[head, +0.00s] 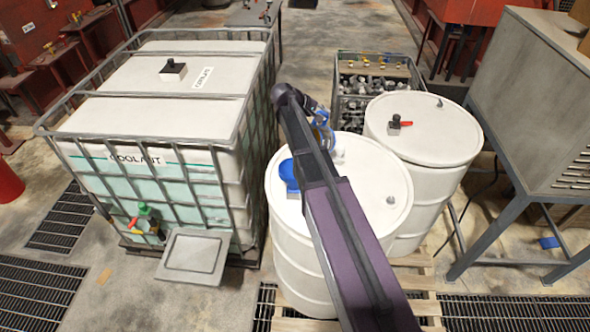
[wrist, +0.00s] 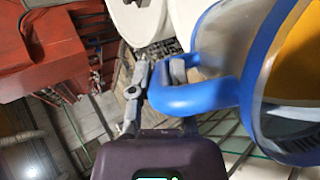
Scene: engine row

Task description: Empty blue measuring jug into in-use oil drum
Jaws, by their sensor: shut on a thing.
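A clear measuring jug with a blue rim and blue handle (wrist: 195,98) fills the right of the wrist view, with amber colour showing inside. My gripper (wrist: 160,85) is shut on its handle. In the head view the jug (head: 323,130) shows only partly beside my arm, over the far part of the nearer white drum (head: 290,235). My arm hides the rest of it and the gripper. A blue round fitting, perhaps a funnel (head: 289,175), sits on the left of that drum's top. A second white drum (head: 425,145) with a red-handled tap (head: 399,124) stands behind right.
A caged white coolant tank (head: 150,165) stands close on the left. A crate of metal parts (head: 375,85) is behind the drums. A grey cabinet on legs (head: 530,95) stands at right. The drums stand on a wooden pallet (head: 428,285). Floor gratings (head: 40,290) lie in front.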

